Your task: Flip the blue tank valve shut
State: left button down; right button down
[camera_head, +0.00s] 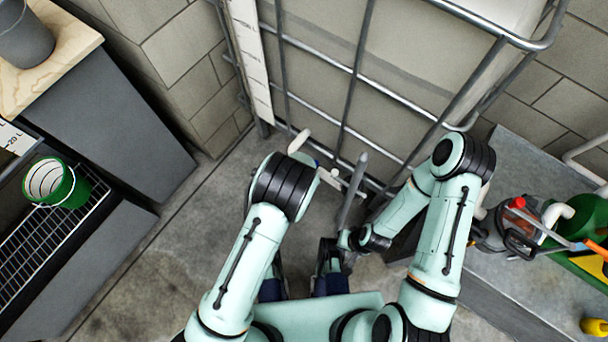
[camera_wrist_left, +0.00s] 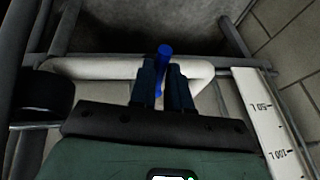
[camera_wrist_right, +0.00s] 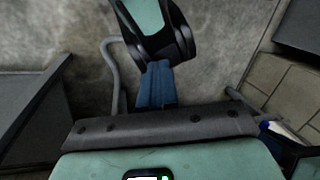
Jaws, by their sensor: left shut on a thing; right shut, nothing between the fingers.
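The blue valve handle (camera_wrist_left: 164,53) stands up from a white pipe (camera_wrist_left: 105,68) at the tank in the left wrist view. My left gripper (camera_wrist_left: 164,75) has its dark fingers on either side of the handle and is shut on it; the handle's tip shows beyond them. In the head view only a small blue bit (camera_head: 317,162) shows beside the white pipe (camera_head: 299,141); my left arm hides the left gripper. My right gripper (camera_wrist_right: 157,75) is shut and empty, low over the floor. The caged tank (camera_head: 405,75) stands behind.
A grey hose (camera_head: 352,190) rises near my right gripper. A concrete ledge (camera_head: 490,265) at right bears a pump (camera_head: 508,232) and a green can. A green bucket (camera_head: 66,186) sits on a grate at left. Floor between left cabinet and tank is clear.

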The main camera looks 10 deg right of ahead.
dwell(0.3)
pick_arm(q)
jog(key=c, duration=1.1)
grip_release()
jog(key=shift+r, duration=0.1)
jog(key=p+v, duration=0.3)
jog(key=v, duration=1)
jog(key=shift+s+p, duration=0.1)
jog(key=shift+p, duration=0.2)
pick_arm(e)
jog(key=shift+g+y, duration=0.3)
jog(key=shift+g, duration=0.4)
jog(key=s+r, duration=0.1)
jog(key=s+a+r, duration=0.1)
jog(key=s+r, duration=0.2)
jog(key=shift+a, duration=0.25)
